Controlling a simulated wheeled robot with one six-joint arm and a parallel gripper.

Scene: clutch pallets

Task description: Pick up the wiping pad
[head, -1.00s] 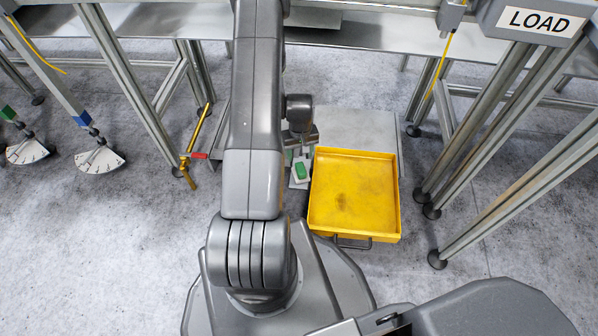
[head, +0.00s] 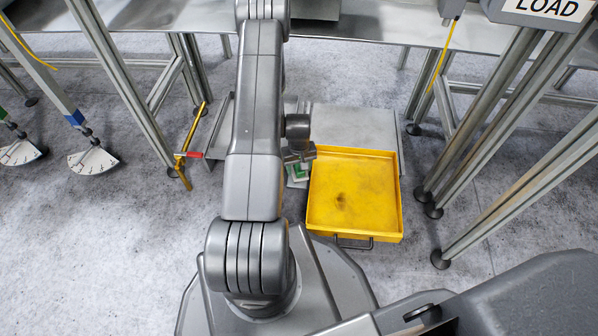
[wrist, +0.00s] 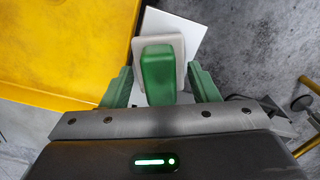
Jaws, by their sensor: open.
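The wiping pad (wrist: 158,72) has a green grip block on a pale base, and lies on a white plate (wrist: 192,35) beside the yellow tray. In the head view the pad (head: 300,171) is mostly hidden by my arm and gripper. My gripper (wrist: 163,82) is open, with one green finger on each side of the pad's green block. The fingers look apart from the block, and I cannot tell whether they touch the base. In the head view my gripper (head: 300,165) is just left of the tray.
The yellow tray (head: 353,200), with dark smudges inside, sits close to the right of the pad. A grey metal plate (head: 352,122) lies behind it. A yellow post with a red handle (head: 190,155) stands left.

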